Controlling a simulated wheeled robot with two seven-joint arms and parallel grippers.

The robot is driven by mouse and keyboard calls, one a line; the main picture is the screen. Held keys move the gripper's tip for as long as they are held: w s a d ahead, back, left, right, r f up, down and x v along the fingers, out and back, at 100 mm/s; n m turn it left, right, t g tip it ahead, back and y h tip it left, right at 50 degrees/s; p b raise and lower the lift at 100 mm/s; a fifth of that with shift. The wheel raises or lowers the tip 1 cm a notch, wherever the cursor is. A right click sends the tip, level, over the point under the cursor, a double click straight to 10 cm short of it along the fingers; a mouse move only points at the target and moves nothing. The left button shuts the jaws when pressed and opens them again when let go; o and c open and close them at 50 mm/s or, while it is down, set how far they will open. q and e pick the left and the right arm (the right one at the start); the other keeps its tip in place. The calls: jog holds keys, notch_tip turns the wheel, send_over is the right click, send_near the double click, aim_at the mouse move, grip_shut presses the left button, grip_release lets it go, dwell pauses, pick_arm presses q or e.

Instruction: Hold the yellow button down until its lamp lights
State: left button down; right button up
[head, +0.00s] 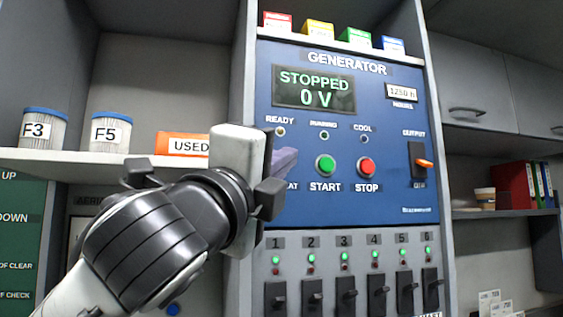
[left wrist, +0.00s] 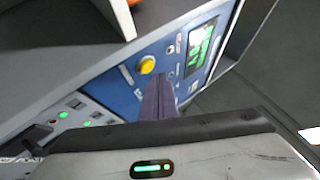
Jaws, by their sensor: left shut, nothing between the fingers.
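The yellow button (left wrist: 147,65) shows in the left wrist view on the blue generator panel (head: 395,195). In the head view my left gripper hides it. My left gripper (head: 288,160) is shut and empty in front of the panel, left of the green START button (head: 325,166). In the left wrist view its closed fingers (left wrist: 158,98) point at the panel beside the yellow button, and the button's face is uncovered. I cannot tell whether the fingertips touch the panel. The READY lamp (head: 280,131) looks pale. The label under the hidden button reads only "AT". My right gripper is not in view.
The red STOP button (head: 367,168) and an orange-tipped OUTPUT switch (head: 424,163) sit further right. The display (head: 315,91) reads STOPPED, 0 V. Numbered breaker switches (head: 345,297) line the panel below. A shelf (head: 60,160) with filters juts out at left.

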pick_arm(q)
jog(key=shift+w, duration=0.1)
dwell(0.6)
jog(key=shift+w+a, duration=0.15)
jog(key=shift+w, duration=0.15)
jog(key=shift+w+a+p, duration=0.15)
jog(key=shift+w+p, duration=0.2)
jog(key=shift+w, duration=0.1)
dwell(2.2)
dwell(3.3)
jog(key=shift+s+d, duration=0.25)
jog(key=shift+s, duration=0.6)
jog(key=shift+s+d+b, duration=0.15)
jog(key=shift+s+d, duration=0.1)
jog(key=shift+s, duration=0.55)
jog(key=shift+s+d+b, duration=0.1)
jog(key=shift+s+d, duration=0.2)
jog(key=shift+s, duration=0.5)
jog(key=shift+s+d+b, duration=0.15)
jog(key=shift+s+d, duration=0.1)
jog(key=shift+s, duration=0.55)
